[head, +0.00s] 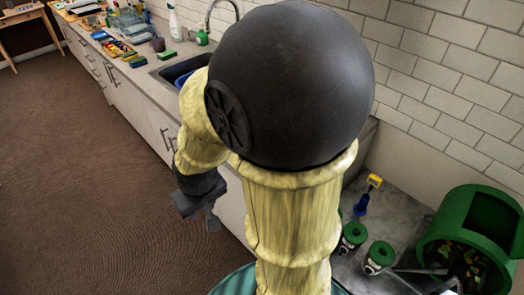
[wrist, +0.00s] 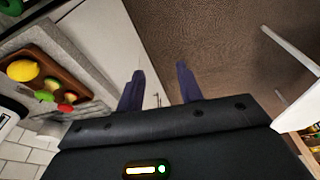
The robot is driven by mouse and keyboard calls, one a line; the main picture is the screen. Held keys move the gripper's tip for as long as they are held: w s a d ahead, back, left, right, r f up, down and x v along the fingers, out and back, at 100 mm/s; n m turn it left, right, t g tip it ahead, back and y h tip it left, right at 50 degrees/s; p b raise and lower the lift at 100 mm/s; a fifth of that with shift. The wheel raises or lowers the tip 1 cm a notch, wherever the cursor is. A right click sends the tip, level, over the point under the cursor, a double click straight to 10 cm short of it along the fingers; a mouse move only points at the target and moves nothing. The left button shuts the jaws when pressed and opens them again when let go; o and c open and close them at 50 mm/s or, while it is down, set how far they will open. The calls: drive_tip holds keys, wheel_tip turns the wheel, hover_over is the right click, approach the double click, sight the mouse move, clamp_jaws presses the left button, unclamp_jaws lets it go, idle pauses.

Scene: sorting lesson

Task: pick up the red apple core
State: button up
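In the wrist view a brown wooden tray (wrist: 58,61) on the counter holds a yellow lemon-like fruit (wrist: 22,71) and small red and green pieces (wrist: 67,98). One of these red pieces may be the red apple core; they are too small to tell. In the head view I cannot make out an apple core. My gripper (wrist: 160,75) is open and empty, with its dark fingers apart over the cabinet fronts and floor. The tray lies to their left, apart from them. In the head view my gripper (head: 207,212) hangs beside the counter front, partly hidden by my arm.
The long counter (head: 130,75) carries sponges, bottles and a sink (head: 185,68) with a tap. At the right stand a green bin (head: 445,235), green-lidded jars (head: 378,257) and a blue-and-yellow tool (head: 367,195). The brown floor (head: 80,190) at the left is clear.

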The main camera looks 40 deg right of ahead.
drive_tip(key=shift+o, duration=0.4)
drive_tip(key=o, duration=0.3)
drive_tip(key=shift+w, duration=0.1)
drive_tip(key=w+d+f+m+t+h+b, duration=0.1)
drive_tip(key=w+f+m+t, duration=0.25)
drive_tip(key=w, duration=0.55)
drive_tip(key=w+f+m+t+h+b, duration=0.15)
drive_tip(key=w+m, duration=0.25)
drive_tip(key=w, duration=0.5)
drive_tip(key=d+f+m+h, duration=0.4)
drive_tip(key=d+m+h, duration=0.2)
drive_tip(key=d+h, duration=0.2)
drive_tip(key=s+d+m+g+h+b, duration=0.1)
drive_tip(key=s+d+m+g+h, duration=0.1)
drive_tip(key=s+g+h, duration=0.4)
drive_tip(key=shift+s+d+f+m+h+b, duration=0.3)
drive_tip(key=shift+m+h, duration=0.15)
drive_tip(key=shift+m, duration=0.3)
